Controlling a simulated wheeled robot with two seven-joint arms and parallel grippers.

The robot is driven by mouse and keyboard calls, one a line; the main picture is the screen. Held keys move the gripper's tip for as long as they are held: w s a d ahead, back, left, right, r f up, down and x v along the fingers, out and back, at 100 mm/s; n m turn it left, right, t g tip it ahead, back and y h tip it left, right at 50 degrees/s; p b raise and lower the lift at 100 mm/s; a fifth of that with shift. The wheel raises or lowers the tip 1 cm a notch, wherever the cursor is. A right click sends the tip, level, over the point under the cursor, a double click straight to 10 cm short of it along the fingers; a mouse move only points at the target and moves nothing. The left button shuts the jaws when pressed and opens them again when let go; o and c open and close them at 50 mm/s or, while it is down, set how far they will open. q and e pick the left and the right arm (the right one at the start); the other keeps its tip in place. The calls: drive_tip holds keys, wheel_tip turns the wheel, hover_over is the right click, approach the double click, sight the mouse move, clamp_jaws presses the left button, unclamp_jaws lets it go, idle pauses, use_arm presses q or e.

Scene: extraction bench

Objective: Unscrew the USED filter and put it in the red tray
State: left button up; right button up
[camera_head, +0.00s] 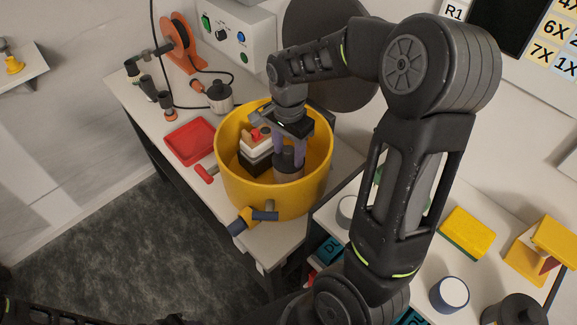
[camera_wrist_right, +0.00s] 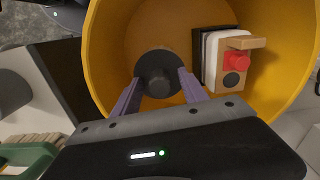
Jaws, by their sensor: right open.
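The red tray (camera_head: 189,141) lies empty on the bench, left of a large yellow tub (camera_head: 247,197). Inside the tub stands a grey canister with a dark top (camera_head: 289,172); in the right wrist view its dark round end (camera_wrist_right: 158,73) faces me. No USED label is readable on it, so I cannot tell if it is the filter. My right gripper (camera_head: 289,150) reaches down into the tub, its two purple fingers on either side of the canister's top. The jaws are open; contact is unclear. My left gripper is out of view.
In the tub beside the canister sits a black, white and tan block with a red knob (camera_wrist_right: 235,61). A red-handled tool (camera_head: 205,174) lies between tray and tub. A grey pot (camera_head: 219,98) and orange reel (camera_head: 179,43) stand behind; a yellow sponge (camera_head: 467,232) lies right.

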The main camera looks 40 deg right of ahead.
drive_tip(key=m, duration=0.5)
drive_tip(key=m+p, duration=0.1)
drive_tip(key=m, duration=0.4)
drive_tip(key=shift+c, duration=0.3)
clamp_jaws()
